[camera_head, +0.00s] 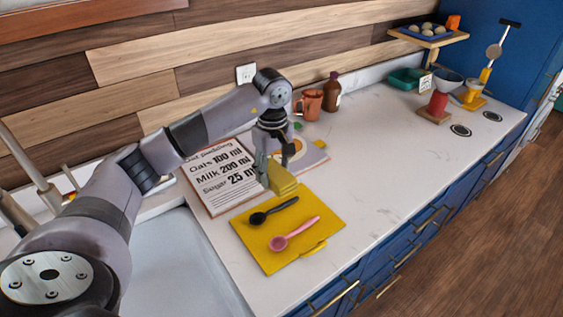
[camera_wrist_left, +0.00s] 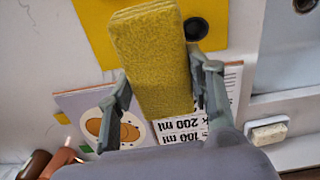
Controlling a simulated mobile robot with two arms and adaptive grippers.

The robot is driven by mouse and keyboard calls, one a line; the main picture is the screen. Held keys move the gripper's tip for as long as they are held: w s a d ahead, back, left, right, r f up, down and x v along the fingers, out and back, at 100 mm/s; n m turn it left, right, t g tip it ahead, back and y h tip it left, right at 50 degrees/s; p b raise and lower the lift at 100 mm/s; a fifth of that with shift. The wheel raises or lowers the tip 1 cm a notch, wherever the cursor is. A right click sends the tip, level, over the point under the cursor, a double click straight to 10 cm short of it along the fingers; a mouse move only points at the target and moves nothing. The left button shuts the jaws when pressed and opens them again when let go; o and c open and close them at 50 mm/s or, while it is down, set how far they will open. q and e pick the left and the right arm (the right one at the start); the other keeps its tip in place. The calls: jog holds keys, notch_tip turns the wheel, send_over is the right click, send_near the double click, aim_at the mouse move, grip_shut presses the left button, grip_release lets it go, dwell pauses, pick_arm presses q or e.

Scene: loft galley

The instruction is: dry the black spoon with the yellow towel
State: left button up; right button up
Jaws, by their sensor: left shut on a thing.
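The folded yellow towel (camera_head: 283,182) is gripped between the fingers of my left gripper (camera_head: 273,160). It also shows large in the left wrist view (camera_wrist_left: 150,60). The black spoon (camera_head: 272,211) lies on a yellow mat (camera_head: 270,256), just in front of the towel. I cannot tell whether towel and spoon touch. In the left wrist view the spoon's round black head (camera_wrist_left: 197,29) shows right of the towel, and the towel hides the handle. A pink spoon (camera_head: 294,234) lies beside the black one on the mat. My right gripper is not in view.
A recipe board (camera_head: 216,184) lies behind the mat, left of my gripper. A terracotta mug (camera_head: 312,104) and brown bottle (camera_head: 332,93) stand near the wall. The sink (camera_head: 175,265) is at left. The counter right of the mat is clear.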

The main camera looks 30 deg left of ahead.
aim_at(274, 182)
pick_arm(q)
jog(key=shift+s+a+f, duration=0.2)
jog(key=shift+a, duration=0.05)
jog(key=shift+w+f+b, duration=0.25)
jog(key=shift+f+b, duration=0.3)
jog(key=shift+f, duration=0.45)
notch_tip(274, 182, down, 3)
jog(key=shift+f+b, duration=0.1)
jog(key=shift+b, duration=0.8)
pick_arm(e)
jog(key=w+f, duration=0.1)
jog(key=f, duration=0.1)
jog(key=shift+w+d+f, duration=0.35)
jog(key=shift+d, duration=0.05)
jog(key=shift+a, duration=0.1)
